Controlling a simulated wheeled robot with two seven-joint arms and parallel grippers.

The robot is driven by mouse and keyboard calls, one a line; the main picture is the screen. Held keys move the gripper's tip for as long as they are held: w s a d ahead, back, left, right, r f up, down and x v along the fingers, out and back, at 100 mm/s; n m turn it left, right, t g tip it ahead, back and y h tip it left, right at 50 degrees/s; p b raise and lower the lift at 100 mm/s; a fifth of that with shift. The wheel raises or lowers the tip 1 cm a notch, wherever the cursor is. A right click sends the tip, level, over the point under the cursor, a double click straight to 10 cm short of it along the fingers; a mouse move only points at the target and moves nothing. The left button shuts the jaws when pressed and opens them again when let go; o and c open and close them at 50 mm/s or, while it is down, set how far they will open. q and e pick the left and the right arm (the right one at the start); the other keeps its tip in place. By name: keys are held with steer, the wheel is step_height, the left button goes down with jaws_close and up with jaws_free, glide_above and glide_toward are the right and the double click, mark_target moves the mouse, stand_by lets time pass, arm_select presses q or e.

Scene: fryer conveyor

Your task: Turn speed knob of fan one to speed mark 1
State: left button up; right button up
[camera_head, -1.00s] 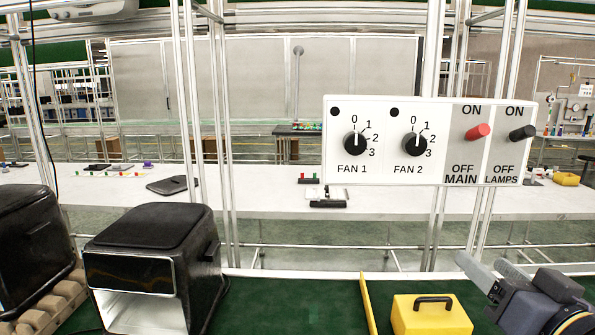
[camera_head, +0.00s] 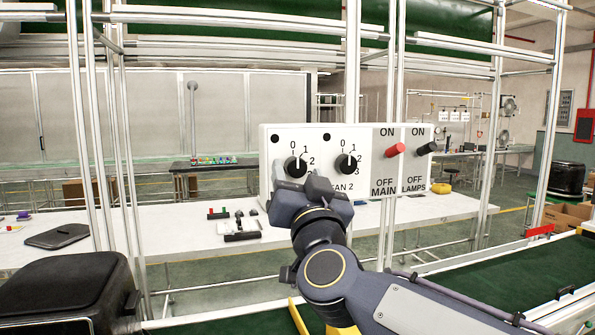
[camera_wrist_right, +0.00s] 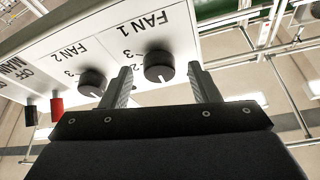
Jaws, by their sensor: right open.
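The white control panel (camera_head: 268,150) stands in the middle of the head view. The black fan one speed knob (camera_head: 295,166) is at its left, with marks 0 to 3 around it; its white pointer appears to be up near 0. My right gripper (camera_head: 300,182) is in front of the panel and hides the FAN 1 label. In the right wrist view, the fan one knob (camera_wrist_right: 158,66) shows between the fingertips of the open right gripper (camera_wrist_right: 160,72), with gaps on both sides. I cannot tell how deep the fingers reach around it. My left gripper is not in view.
The fan two knob (camera_head: 346,164) is just right of fan one's; it also shows beside a finger in the right wrist view (camera_wrist_right: 92,82). The red main switch (camera_head: 395,150) and black lamps switch (camera_head: 427,148) stick out farther right. A black fryer (camera_head: 75,290) stands lower left.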

steer(key=shift+w+r, duration=0.1)
steer(key=shift+w, duration=0.2)
steer(key=c, duration=1)
steer(key=shift+o, duration=0.2)
